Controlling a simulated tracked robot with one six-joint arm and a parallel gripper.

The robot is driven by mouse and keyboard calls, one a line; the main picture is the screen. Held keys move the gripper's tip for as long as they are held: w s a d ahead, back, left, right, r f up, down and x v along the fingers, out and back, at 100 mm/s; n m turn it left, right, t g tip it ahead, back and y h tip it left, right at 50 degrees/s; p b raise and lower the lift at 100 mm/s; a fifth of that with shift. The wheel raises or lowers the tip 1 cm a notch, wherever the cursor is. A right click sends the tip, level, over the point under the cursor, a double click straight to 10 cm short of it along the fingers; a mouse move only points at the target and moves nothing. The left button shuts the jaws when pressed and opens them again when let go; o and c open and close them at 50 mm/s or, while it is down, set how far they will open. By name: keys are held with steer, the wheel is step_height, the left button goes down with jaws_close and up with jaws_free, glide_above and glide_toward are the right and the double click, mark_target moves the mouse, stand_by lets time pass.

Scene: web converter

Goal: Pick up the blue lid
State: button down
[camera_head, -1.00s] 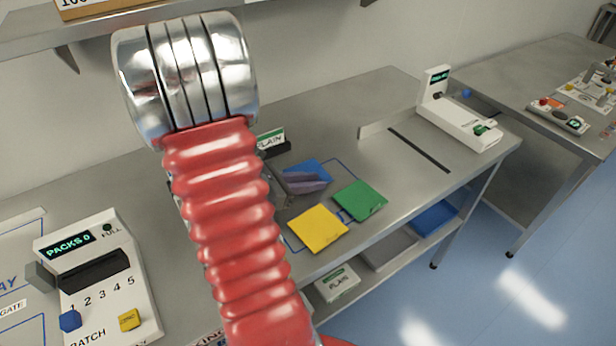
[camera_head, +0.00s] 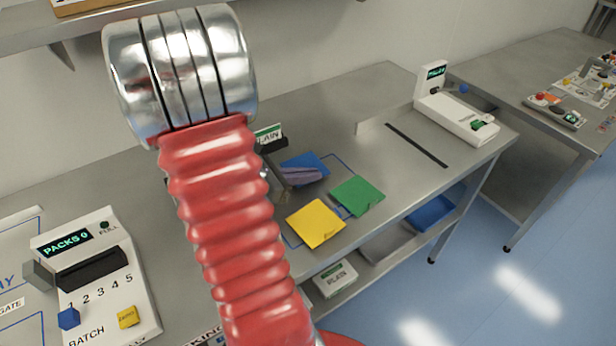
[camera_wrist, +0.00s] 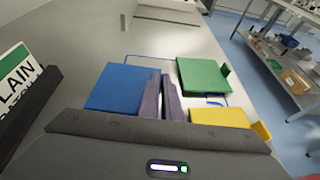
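The blue lid (camera_wrist: 116,88) lies flat on the steel bench in the wrist view. It also shows in the head view (camera_head: 310,160), partly hidden behind my gripper. My gripper's two purple-grey fingers (camera_wrist: 161,97) are at the lid's right edge, close together with a narrow gap between them. In the head view my gripper (camera_head: 303,175) is low over the lid's near side. Whether anything is pinched between the fingers cannot be told. The green lid (camera_head: 357,195) and the yellow lid (camera_head: 316,223) lie nearby, each with an upright tab at one edge.
A PLAIN sign in a black holder (camera_wrist: 28,100) stands left of the blue lid. A PACKS counter device (camera_head: 95,285) stands at the front left. A white machine (camera_head: 458,115) is at the bench's right end. A blue outline marks the bench around the lids.

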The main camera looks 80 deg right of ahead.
step_height(320, 180, up, 9)
stand_by(0.5)
stand_by(0.6)
